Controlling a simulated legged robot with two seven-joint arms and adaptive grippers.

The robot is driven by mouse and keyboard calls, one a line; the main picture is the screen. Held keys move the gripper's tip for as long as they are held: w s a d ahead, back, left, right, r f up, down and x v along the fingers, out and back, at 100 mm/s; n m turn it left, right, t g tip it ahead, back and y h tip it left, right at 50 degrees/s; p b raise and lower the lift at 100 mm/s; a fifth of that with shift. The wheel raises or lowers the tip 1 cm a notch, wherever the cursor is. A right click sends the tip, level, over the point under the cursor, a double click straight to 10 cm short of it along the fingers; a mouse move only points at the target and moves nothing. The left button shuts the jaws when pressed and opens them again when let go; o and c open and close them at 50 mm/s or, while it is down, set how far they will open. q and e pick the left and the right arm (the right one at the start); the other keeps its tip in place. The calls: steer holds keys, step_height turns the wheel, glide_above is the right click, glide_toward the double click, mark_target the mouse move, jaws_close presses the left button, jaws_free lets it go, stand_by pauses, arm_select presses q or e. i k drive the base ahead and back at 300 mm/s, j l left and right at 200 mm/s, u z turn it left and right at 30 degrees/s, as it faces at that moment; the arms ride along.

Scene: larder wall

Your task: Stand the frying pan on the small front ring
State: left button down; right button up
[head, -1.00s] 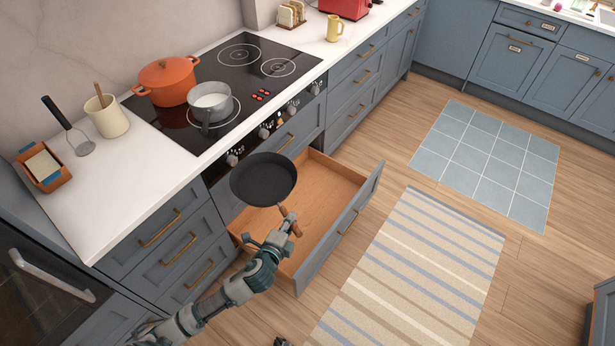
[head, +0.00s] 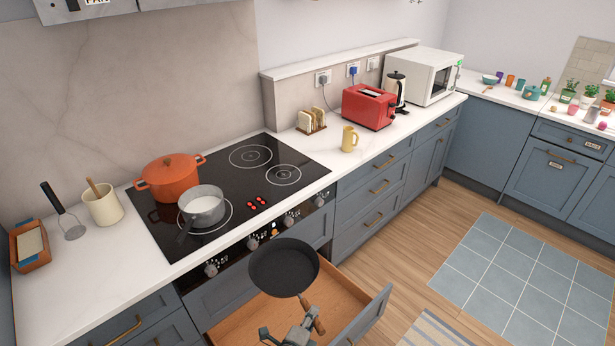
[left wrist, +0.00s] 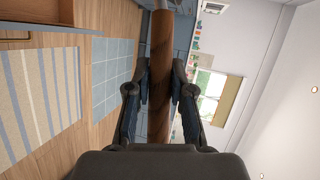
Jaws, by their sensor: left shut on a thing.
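The black frying pan (head: 284,268) hangs in the air in front of the hob, over the open drawer. My left gripper (head: 306,326) is shut on its brown wooden handle; the left wrist view shows the handle (left wrist: 160,75) between the two fingers (left wrist: 160,92). The black glass hob (head: 240,190) carries an orange lidded pot (head: 171,182) at the back left and a grey saucepan with white contents (head: 203,206) on the front left ring. The small front ring (head: 283,175) at the right is bare, as is the larger ring (head: 250,156) behind it. My right gripper is out of view.
The open wooden drawer (head: 255,316) juts out below the hob. A yellow mug (head: 349,139), a toast rack (head: 311,121) and a red toaster (head: 369,106) stand right of the hob. A utensil crock (head: 103,205) stands at its left. Control knobs (head: 288,219) line its front.

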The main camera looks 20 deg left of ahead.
mark_target(297, 182)
steer(key=i+l, duration=1.3)
steer(key=i, duration=0.15)
